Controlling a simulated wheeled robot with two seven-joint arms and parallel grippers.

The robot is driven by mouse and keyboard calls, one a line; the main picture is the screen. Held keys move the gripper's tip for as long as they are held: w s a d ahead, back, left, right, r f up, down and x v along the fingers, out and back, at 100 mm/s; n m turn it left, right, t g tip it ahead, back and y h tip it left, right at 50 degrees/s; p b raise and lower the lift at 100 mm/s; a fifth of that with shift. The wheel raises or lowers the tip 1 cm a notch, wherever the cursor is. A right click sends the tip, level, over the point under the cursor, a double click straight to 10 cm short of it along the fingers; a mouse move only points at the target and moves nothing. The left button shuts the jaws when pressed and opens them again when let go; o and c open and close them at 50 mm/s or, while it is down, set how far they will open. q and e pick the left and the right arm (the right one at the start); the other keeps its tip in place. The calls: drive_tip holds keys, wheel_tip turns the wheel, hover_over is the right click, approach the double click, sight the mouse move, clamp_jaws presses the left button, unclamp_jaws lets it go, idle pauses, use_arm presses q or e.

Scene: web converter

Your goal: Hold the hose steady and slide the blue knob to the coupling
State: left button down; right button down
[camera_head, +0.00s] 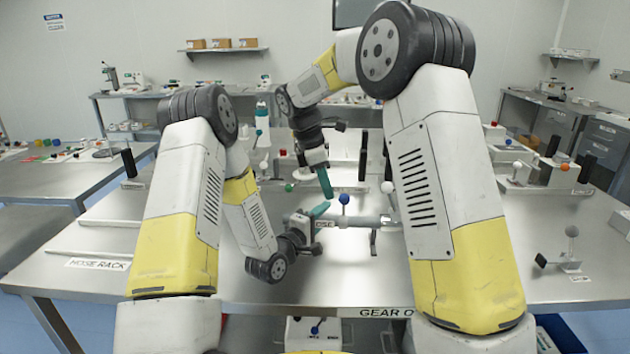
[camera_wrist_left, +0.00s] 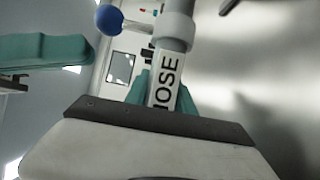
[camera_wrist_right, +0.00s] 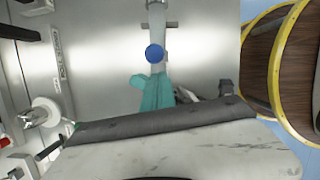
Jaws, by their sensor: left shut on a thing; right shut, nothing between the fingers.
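The hose (camera_head: 362,220) is a grey tube lying level above the table, with a white "HOSE" label (camera_wrist_left: 165,85). My left gripper (camera_head: 318,212) is shut on the hose at its labelled left end. The blue knob (camera_head: 343,198) stands up from a pale collar (camera_wrist_left: 173,30) around the hose, just beyond the left fingers. My right gripper (camera_head: 329,196) is shut and empty, its teal fingers pointing down just left of the knob. In the right wrist view the knob (camera_wrist_right: 154,53) appears just above the right fingertips (camera_wrist_right: 157,80); contact is unclear. I cannot clearly identify the coupling.
A dark upright support (camera_head: 374,240) stands under the hose's right part. A white ball (camera_head: 387,187) is near the hose's right end. A "HOSE RACK" label (camera_head: 97,264) lies on the left table. The front table is mostly clear.

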use_arm(q)
drive_tip(key=shift+s+a+f, duration=0.15)
drive_tip(key=shift+a+f, duration=0.05)
drive_tip(key=shift+f, duration=0.45)
use_arm(e)
drive_tip(key=shift+w+d+f, duration=0.1)
drive_tip(key=shift+d, duration=0.45)
drive_tip(key=d, duration=0.5)
drive_tip(key=shift+d, duration=0.4)
drive_tip(key=s+a+r, duration=0.1)
drive_tip(key=a+r, duration=0.6)
drive_tip(key=r, duration=0.3)
drive_tip(key=shift+s+a+r, duration=0.15)
drive_tip(key=shift+s+r, duration=0.05)
use_arm(q)
drive_tip(key=shift+r, duration=0.35)
